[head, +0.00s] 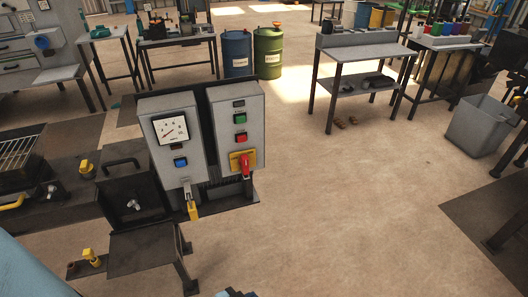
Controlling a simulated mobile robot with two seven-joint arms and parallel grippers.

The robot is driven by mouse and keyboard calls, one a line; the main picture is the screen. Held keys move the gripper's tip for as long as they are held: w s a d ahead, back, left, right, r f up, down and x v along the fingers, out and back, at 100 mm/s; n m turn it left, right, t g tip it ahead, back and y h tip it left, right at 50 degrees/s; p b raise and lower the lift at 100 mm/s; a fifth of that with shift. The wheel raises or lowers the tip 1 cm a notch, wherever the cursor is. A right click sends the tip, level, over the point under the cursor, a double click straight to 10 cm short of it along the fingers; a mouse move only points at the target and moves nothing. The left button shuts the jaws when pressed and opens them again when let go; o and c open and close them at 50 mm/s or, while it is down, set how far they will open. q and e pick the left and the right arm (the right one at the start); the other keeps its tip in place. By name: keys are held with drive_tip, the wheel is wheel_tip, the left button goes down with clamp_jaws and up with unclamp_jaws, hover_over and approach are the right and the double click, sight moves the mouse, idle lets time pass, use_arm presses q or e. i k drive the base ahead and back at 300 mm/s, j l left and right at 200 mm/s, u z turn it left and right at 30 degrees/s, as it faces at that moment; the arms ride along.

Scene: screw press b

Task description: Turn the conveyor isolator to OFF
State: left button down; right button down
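The conveyor isolator is a red rotary handle (246,166) on a yellow plate (236,157), low on the front of the right grey control box (251,104). The handle looks roughly upright; the plate's lettering is too small to read. A green button (240,118) and a red button (240,137) sit above it. Neither gripper can be made out. A pale blue shape fills the lower left corner and a small dark shape shows at the bottom edge; I cannot tell which parts of me they are.
A left grey box (177,140) with a gauge and blue button adjoins the isolator's box. A yellow-ended lever (193,209) hangs below it. Dark machinery stands to the left. Open floor (340,210) lies to the right, with a workbench (365,52) and grey bin (478,126) beyond.

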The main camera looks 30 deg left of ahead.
sight(243, 162)
drive_tip(key=j+u, duration=0.1)
drive_tip(key=u, duration=1.2)
drive_tip(key=i+l, duration=0.05)
